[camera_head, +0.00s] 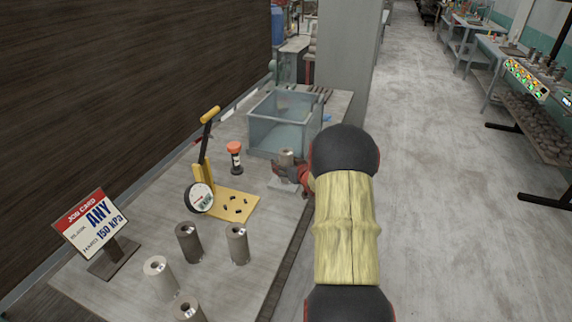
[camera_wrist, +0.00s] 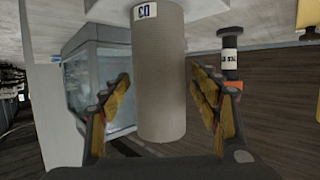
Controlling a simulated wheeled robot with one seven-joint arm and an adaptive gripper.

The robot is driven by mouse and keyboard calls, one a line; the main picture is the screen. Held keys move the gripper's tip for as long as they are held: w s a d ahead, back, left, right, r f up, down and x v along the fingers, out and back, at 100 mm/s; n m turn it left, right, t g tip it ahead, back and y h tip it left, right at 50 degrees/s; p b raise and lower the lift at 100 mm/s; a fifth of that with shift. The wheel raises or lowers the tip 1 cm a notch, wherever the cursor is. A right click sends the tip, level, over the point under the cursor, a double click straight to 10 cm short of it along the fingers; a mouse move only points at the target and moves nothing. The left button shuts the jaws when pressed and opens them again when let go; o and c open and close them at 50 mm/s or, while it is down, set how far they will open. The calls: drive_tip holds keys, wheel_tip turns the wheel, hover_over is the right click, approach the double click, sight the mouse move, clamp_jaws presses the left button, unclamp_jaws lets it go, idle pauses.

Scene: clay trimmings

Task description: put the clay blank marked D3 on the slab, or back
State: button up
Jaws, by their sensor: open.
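The clay blank marked D3 (camera_wrist: 160,75) is a grey-brown cylinder. Its D3 label shows in the wrist view, which appears upside down. My gripper (camera_wrist: 168,105) is open, with one yellow-padded finger on each side of the blank and visible gaps between. In the head view the blank (camera_head: 287,158) stands upright at my gripper (camera_head: 298,172), in front of the clear bin. A pale slab (camera_head: 284,187) shows beneath it, partly hidden by my gripper; the blank's foot is hidden there.
Several other clay blanks (camera_head: 188,243) stand at the near end of the table. A yellow lever tester with a dial (camera_head: 199,198), an orange-capped bottle (camera_head: 234,160), a clear bin (camera_head: 272,135) and a job card reading ANY, 150 kPa (camera_head: 92,226) stand around. Free floor lies right.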

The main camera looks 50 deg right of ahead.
drive_tip(key=shift+s+r, duration=0.1)
drive_tip(key=shift+r, duration=0.15)
drive_tip(key=p+v, duration=0.3)
drive_tip(key=v, duration=0.9)
drive_tip(key=w+a+r+n+g, duration=0.1)
drive_tip(key=w+a+r+g, duration=0.1)
drive_tip(key=a+r, duration=0.65)
drive_tip(key=w+a+r+g, duration=0.1)
drive_tip(key=a+r, duration=0.4)
drive_tip(key=a, duration=0.6)
drive_tip(key=s+a+n+g+y, duration=0.1)
drive_tip(key=s+a+y, duration=0.1)
drive_tip(key=s+a, duration=0.4)
drive_tip(key=s+a+n+g+y, duration=0.1)
drive_tip(key=s+a+y, duration=0.1)
drive_tip(key=s+a, duration=0.5)
drive_tip(key=s+a+r+n+g+y, duration=0.1)
drive_tip(key=s+a, duration=0.6)
drive_tip(key=a, duration=0.9)
drive_tip(key=shift+n+g+y, duration=0.5)
drive_tip(key=shift+n+y, duration=0.1)
drive_tip(key=shift+s, duration=0.1)
